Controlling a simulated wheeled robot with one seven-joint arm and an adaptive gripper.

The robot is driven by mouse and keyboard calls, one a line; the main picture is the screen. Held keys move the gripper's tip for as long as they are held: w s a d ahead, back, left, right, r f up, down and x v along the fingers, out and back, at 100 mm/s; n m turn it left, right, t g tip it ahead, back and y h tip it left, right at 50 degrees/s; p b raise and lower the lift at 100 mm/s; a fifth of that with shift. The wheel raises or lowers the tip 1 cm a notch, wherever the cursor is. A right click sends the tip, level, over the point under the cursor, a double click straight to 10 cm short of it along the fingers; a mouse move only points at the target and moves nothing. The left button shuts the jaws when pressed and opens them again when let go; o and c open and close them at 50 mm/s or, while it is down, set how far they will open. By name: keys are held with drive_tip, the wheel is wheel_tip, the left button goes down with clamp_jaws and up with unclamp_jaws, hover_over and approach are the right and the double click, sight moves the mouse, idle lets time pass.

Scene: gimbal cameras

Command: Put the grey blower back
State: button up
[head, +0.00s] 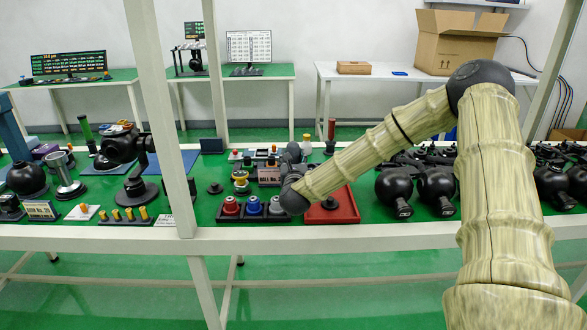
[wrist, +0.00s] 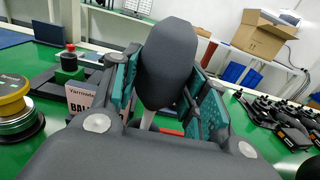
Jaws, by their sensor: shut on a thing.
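The grey blower (wrist: 168,65) is a dark grey rounded bulb with a pale nozzle below it, in the middle of the wrist view. My gripper (wrist: 168,95) has its teal-padded fingers on either side of the blower and is shut on it. In the head view my gripper (head: 291,165) is a dark shape at the arm's end, above the green bench; I cannot make out the blower there. The lower end of the nozzle is hidden by the gripper body.
A red tray (head: 345,213) lies beside my wrist, partly covered by it. A dark rack with red, blue and grey knobs (head: 253,208) stands to its left. Black round devices (head: 394,190) stand to the right. A white frame post (head: 172,130) rises at the bench front.

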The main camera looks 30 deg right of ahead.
drive_tip(key=shift+f, duration=1.6)
drive_tip(key=shift+f, duration=0.15)
drive_tip(key=o, duration=0.9)
drive_tip(key=b+v, duration=0.1)
drive_tip(key=v, duration=1.1)
